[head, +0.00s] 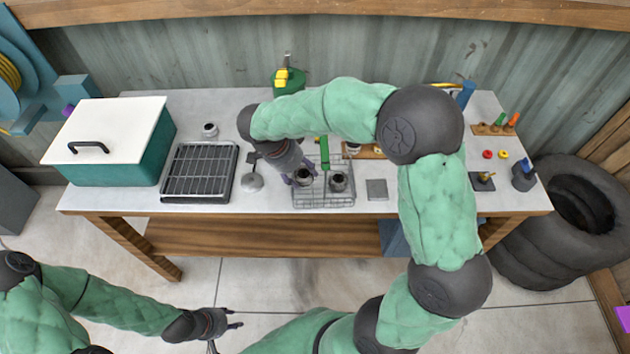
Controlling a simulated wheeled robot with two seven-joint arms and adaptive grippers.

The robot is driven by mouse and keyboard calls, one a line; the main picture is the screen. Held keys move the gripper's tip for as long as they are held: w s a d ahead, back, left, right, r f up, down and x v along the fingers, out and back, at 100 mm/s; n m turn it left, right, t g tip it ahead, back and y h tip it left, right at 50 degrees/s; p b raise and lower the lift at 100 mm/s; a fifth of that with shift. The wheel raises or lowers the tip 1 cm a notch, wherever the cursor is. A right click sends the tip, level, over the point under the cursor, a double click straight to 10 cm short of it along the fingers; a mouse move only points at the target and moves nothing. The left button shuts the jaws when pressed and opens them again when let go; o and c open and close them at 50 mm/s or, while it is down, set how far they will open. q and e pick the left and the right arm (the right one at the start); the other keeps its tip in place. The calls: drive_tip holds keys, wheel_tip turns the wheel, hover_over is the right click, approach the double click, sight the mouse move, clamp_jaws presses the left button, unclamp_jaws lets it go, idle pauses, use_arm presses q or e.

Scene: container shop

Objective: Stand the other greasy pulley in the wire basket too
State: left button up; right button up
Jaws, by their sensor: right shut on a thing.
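The wire basket (324,206) stands on the bench near its front edge. Two dark, round pulleys show at it: one pulley (338,183) is in the right part, with no gripper on it. The other pulley (304,177) is at the left part, and my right gripper (295,179) is shut on it from the left. I cannot tell whether this held pulley touches the basket floor. My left gripper (236,319) hangs in front of the bench, away from the basket, with its fingers apart and empty.
A black rack tray (200,172) and a teal box with a white lid (110,130) stand at the left. My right arm spans the bench's right half.

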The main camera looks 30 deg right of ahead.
sight(314, 187)
wheel_tip(314, 187, down, 4)
drive_tip(key=shift+r+b, duration=0.1)
drive_tip(key=shift+b, duration=0.3)
drive_tip(key=d, duration=0.3)
drive_tip(key=d+b, duration=0.1)
drive_tip(key=shift+s+d, duration=0.15)
drive_tip(key=shift+s, duration=0.15)
drive_tip(key=shift+f+b, duration=0.35)
drive_tip(key=shift+f, duration=0.35)
drive_tip(key=shift+a, duration=0.2)
drive_tip(key=shift+f, duration=0.1)
drive_tip(key=o, duration=1.2)
drive_tip(key=shift+o, duration=0.2)
